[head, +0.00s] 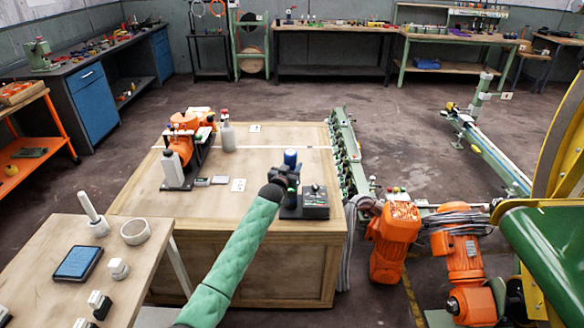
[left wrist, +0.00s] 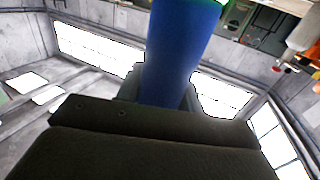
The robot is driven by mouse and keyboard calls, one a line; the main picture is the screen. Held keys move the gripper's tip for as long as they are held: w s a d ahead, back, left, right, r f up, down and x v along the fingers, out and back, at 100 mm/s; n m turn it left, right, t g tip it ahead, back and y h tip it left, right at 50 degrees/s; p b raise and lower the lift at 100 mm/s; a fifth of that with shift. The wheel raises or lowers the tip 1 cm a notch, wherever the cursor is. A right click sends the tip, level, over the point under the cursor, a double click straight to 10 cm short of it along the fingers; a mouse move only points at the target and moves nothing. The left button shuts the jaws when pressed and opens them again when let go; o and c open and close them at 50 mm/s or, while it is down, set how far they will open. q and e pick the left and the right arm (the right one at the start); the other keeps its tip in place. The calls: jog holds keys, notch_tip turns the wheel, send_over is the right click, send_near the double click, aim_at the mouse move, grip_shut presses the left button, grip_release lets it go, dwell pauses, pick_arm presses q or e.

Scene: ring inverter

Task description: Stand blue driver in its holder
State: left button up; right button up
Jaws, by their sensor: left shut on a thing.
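The blue driver (head: 290,157) shows as a short blue cylinder above the wooden bench. My left gripper (head: 287,175), at the end of the green-sleeved arm, is shut on it. In the left wrist view the blue driver (left wrist: 178,50) rises as a thick blue handle from between the dark jaws (left wrist: 165,100); the rest of it is hidden. A dark box-like stand (head: 316,207) sits on the bench just right of and below the gripper in the picture; I cannot tell if it is the holder. My right gripper is not in view.
The wooden bench (head: 215,205) carries an orange machine (head: 184,122), a grey bottle (head: 228,137) and small cards. An orange motor (head: 393,245) stands right of the bench.

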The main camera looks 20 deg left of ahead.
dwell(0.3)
pick_arm(q)
jog(key=o, duration=1.2)
jog(key=shift+f, duration=0.2)
